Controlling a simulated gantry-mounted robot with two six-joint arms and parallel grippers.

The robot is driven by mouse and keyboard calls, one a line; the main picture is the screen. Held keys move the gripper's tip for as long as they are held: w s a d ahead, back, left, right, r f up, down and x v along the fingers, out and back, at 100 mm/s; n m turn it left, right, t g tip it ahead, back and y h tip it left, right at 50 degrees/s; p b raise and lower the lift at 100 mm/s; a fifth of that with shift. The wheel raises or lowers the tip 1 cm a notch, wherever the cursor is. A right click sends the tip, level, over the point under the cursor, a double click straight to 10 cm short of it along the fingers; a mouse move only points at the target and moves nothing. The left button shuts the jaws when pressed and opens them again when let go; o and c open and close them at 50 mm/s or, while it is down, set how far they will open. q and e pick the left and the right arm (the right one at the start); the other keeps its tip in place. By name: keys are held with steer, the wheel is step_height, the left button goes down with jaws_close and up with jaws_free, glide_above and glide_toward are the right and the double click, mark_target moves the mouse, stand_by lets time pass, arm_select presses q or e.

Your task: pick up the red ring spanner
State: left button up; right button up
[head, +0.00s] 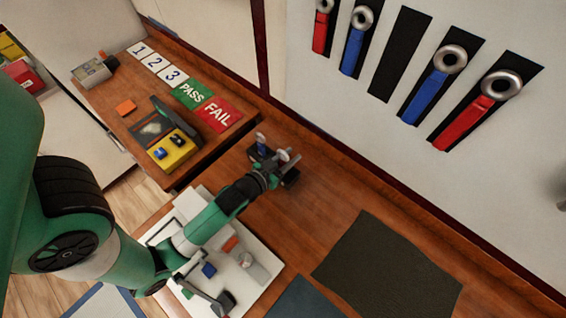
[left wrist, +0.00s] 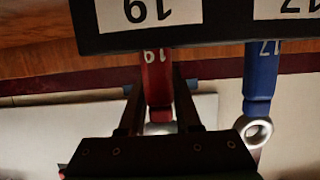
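In the left wrist view a red spanner (left wrist: 157,80) marked 19 stands in a dark rack (left wrist: 225,33) below a 19 label. Its grey ring end is partly hidden behind my gripper. My left gripper (left wrist: 158,92) is open, with one finger on each side of the red handle. I cannot tell whether the fingers touch it. In the head view my left gripper (head: 276,168) is at the small dark rack on the wooden bench and hides most of it. My right gripper is not in view.
A blue spanner (left wrist: 262,80) marked 17 stands beside the red one. Large red (head: 470,115) and blue (head: 435,90) ring spanners are on the wall. A white tray (head: 265,255) lies under my left arm, and a dark mat (head: 390,265) lies to the right.

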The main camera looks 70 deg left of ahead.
arm_select(q)
jaws_close()
steer(key=shift+r, duration=0.1)
step_height(320, 180, up, 10)
steer(key=p, duration=0.1)
